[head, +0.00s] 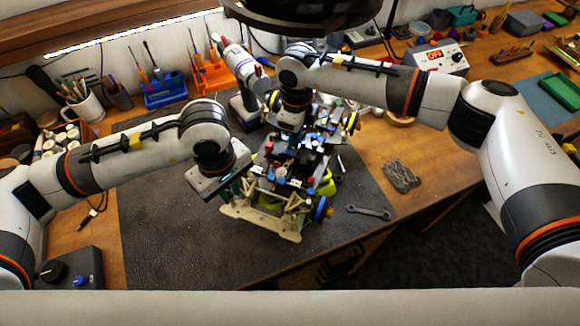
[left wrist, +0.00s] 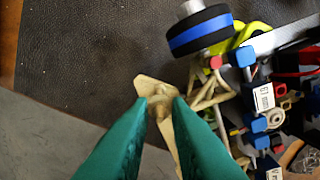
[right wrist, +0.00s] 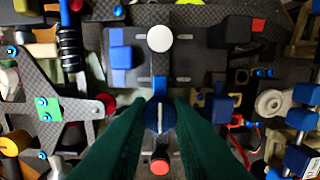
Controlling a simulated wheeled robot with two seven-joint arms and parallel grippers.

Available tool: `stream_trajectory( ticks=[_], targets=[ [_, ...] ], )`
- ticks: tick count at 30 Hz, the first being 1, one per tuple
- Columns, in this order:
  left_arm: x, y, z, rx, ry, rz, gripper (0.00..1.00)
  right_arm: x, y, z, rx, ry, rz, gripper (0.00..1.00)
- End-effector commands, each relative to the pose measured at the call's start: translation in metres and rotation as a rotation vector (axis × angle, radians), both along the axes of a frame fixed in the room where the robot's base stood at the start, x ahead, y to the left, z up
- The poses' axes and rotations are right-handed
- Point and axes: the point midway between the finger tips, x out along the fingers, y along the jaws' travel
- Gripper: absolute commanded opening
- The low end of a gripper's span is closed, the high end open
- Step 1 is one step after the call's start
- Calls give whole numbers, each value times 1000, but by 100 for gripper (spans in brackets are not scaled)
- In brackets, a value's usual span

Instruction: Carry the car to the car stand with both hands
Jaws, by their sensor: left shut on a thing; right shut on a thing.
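The RC car (head: 262,215) is an open chassis with a beige end frame, blue and red parts and blue-striped wheels. It sits in the middle of the bench in the head view. My left gripper (left wrist: 163,98) is shut on a beige piece of the car's end frame. My right gripper (right wrist: 160,103) is shut on a blue post on top of the dark chassis plate (right wrist: 185,60). Yellow-green parts (left wrist: 245,33) show by a wheel and low under the car; I cannot tell whether they are the car stand. The fingertips are hidden in the head view.
A dark mat (head: 165,235) covers the bench, clear at left. A wrench (head: 369,212) and a grey crumpled item (head: 401,176) lie right of the car. A power drill (head: 243,100) stands behind it. Blue (head: 163,90) and orange (head: 212,75) tool holders line the back.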

Motion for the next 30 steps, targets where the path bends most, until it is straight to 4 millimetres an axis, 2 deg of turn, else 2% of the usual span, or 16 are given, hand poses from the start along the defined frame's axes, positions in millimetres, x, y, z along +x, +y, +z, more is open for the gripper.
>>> stream_trajectory(
  ticks=[6,7,10,21,26,30],
  targets=[
    [0,0,-15,-1,-1,0,0,1,1,-12,3,-5,1,0],
    [0,0,-13,1,1,0,21,1,0,-11,1,-3,0,24],
    [0,0,-12,1,1,0,38,0,0,-10,1,-2,0,40],
    [1,0,-6,-1,-2,0,38,0,0,-11,0,0,0,40],
    [1,0,18,-1,-6,-2,38,0,0,-11,0,0,0,40],
    [1,0,50,-1,-7,-2,38,0,0,-11,0,0,0,40]
  ],
)
